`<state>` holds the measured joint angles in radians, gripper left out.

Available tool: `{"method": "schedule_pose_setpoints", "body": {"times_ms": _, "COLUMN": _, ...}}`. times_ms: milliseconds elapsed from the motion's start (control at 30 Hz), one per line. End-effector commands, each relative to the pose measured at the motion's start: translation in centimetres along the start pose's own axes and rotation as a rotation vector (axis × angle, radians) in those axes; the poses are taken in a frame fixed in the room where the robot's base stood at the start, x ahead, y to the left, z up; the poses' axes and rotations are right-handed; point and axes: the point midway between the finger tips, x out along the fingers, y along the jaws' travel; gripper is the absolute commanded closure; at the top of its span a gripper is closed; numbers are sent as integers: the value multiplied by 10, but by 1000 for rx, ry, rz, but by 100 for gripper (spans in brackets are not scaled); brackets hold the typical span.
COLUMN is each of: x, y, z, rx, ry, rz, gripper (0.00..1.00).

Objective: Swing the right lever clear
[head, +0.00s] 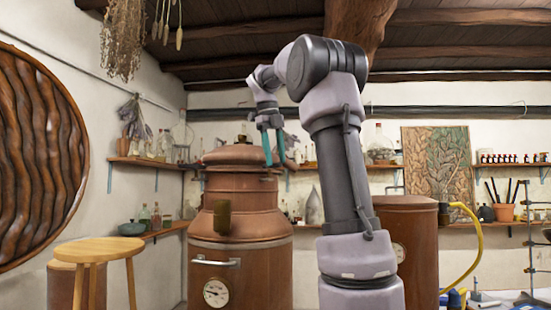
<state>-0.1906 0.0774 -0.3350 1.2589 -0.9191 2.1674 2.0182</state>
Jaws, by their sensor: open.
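A copper still (240,252) stands left of centre in the head view, with a domed lid (238,155) on top. My gripper (275,160) points down at the right edge of the lid, its two teal fingers apart. I see nothing held between them. The right lever is not clearly visible; small parts at the lid's right rim lie behind or close to the fingertips. I cannot tell whether the fingers touch anything there. A small olive-brown block (222,217) shows in front of the still's shoulder. A pale bar handle (215,262) and a round gauge (216,292) are below it.
A wooden stool (98,250) stands at the left. A second copper vessel (408,240) with a yellow hose (470,225) is behind my arm at the right. Wall shelves hold bottles and pots. Dried plants (124,38) hang from the ceiling at upper left.

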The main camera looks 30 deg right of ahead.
Motion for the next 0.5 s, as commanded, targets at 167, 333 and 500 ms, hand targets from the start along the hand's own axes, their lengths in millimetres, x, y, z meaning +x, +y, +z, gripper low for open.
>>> {"method": "schedule_pose_setpoints", "body": {"times_ms": 167, "x": 7, "y": 0, "z": 0, "rx": 0, "ry": -1, "rz": 0, "gripper": 51}}
{"method": "schedule_pose_setpoints", "body": {"times_ms": 333, "x": 7, "y": 0, "z": 0, "rx": 0, "ry": -1, "rz": 0, "gripper": 51}}
{"method": "schedule_pose_setpoints", "body": {"times_ms": 500, "x": 7, "y": 0, "z": 0, "rx": 0, "ry": -1, "rz": 0, "gripper": 100}}
